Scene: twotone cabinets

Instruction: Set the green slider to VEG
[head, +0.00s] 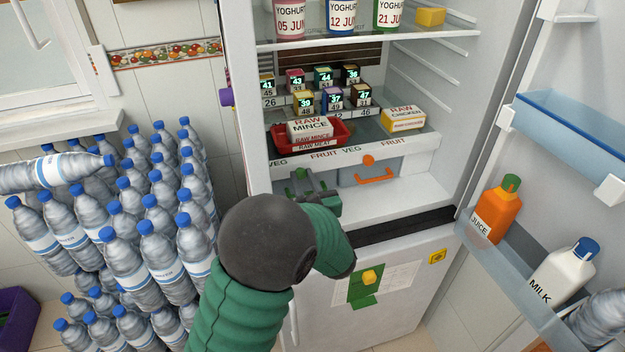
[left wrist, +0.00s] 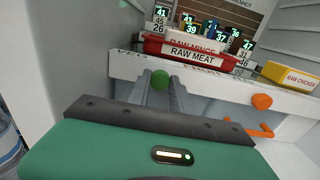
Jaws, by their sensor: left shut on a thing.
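The green slider (head: 301,173) is a round green knob on the white shelf front, above the left drawer. It sits between the left VEG label (head: 277,162) and the left FRUIT label (head: 323,156). In the left wrist view the green slider (left wrist: 160,79) shows between my two finger tips, right of the VEG label (left wrist: 130,53). My left gripper (head: 303,183) reaches into the fridge and is shut on the slider. My left arm hides most of the left drawer. My right gripper is not in view.
An orange slider (head: 368,160) sits above the right drawer, with its orange handle (head: 375,175) below. A red raw meat tray (head: 306,138) stands on the shelf above. The open fridge door with juice (head: 496,212) and milk (head: 562,275) is at right. Water bottles (head: 120,215) crowd the left.

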